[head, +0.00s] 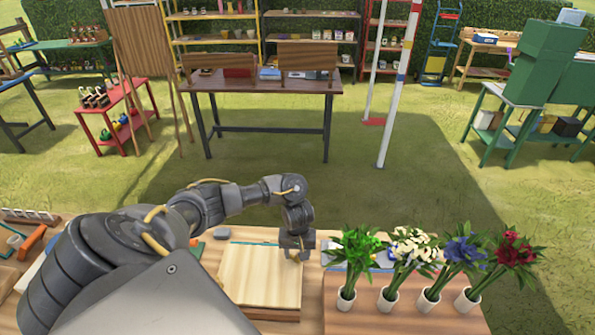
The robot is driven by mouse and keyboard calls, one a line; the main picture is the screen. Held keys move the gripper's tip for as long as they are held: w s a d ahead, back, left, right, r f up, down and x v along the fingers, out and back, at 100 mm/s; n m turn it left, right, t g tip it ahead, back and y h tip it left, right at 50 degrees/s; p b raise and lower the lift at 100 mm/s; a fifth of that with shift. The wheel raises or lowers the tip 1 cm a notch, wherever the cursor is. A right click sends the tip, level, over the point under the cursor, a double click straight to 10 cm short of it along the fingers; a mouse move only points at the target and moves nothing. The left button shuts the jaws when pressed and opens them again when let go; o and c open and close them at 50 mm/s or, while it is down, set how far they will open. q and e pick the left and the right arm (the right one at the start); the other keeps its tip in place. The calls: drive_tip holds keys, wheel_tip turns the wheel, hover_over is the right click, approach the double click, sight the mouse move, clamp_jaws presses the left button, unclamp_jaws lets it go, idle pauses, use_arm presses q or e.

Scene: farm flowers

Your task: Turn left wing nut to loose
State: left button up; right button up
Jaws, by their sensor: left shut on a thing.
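A light wooden board (258,276) lies on the near table, like the top of a press. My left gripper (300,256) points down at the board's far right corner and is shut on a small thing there. It looks like a wing nut, but the fingers hide it, so I cannot tell which way it is turned. No other wing nut shows clearly on the board. My right gripper is not in view.
Several white pots of flowers stand to the right of the board: green (346,299), white (388,299), blue (428,300) and red (467,300). A small grey block (222,234) lies behind the board's left side. An orange-handled tool (32,243) lies far left.

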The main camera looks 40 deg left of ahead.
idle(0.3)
use_arm(q)
drive_tip(key=o, duration=1)
